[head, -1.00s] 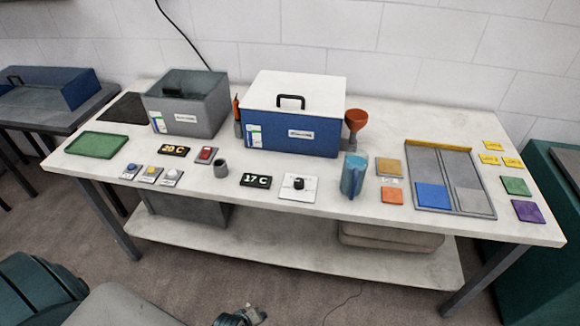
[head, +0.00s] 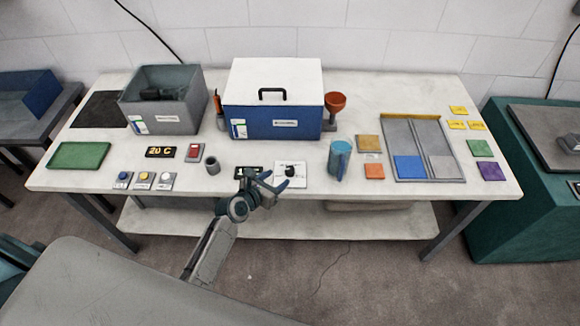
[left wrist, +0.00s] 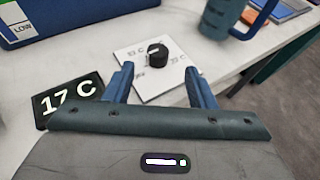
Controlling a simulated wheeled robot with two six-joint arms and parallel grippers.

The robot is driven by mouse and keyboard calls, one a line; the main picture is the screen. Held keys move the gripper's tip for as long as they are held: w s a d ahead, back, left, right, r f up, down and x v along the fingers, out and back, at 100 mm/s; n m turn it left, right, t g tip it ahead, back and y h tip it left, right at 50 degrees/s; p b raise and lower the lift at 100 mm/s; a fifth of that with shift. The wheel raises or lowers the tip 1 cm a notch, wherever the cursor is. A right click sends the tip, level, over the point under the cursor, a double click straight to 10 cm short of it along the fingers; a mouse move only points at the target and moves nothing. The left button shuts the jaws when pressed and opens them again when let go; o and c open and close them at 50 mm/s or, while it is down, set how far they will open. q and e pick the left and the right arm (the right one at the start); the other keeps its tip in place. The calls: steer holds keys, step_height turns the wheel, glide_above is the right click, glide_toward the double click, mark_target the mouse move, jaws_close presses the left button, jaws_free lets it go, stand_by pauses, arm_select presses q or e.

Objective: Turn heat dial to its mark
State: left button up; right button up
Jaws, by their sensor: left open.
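The heat dial is a black knob (head: 290,170) on a white plate (head: 283,183) near the table's front edge. In the left wrist view the knob (left wrist: 157,54) stands on its white plate (left wrist: 136,55), which bears faint temperature marks; a light line shows on the knob. My left gripper (head: 277,179) is open, its two blue fingers (left wrist: 160,84) short of the knob and on either side of it in the picture. A black display (left wrist: 68,100) reading 17 C lies left of the plate, partly hidden by the arm in the head view. My right gripper is not in view.
A blue box with a white lid (head: 272,122) stands behind the dial. A blue-teal jug (head: 339,158) stands close to its right and a grey cup (head: 212,165) to its left. Buttons (head: 143,181) lie further left; a divided tray (head: 448,168) is at right.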

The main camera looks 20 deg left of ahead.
mark_target(289, 169)
arm_select(q)
steer(key=x, duration=0.9)
steer(key=shift+w+a+f, duration=0.1)
steer(key=shift+w+f, duration=0.2)
steer(key=shift+f, duration=0.05)
steer(key=shift+b, duration=0.3)
steer(key=c, duration=0.9)
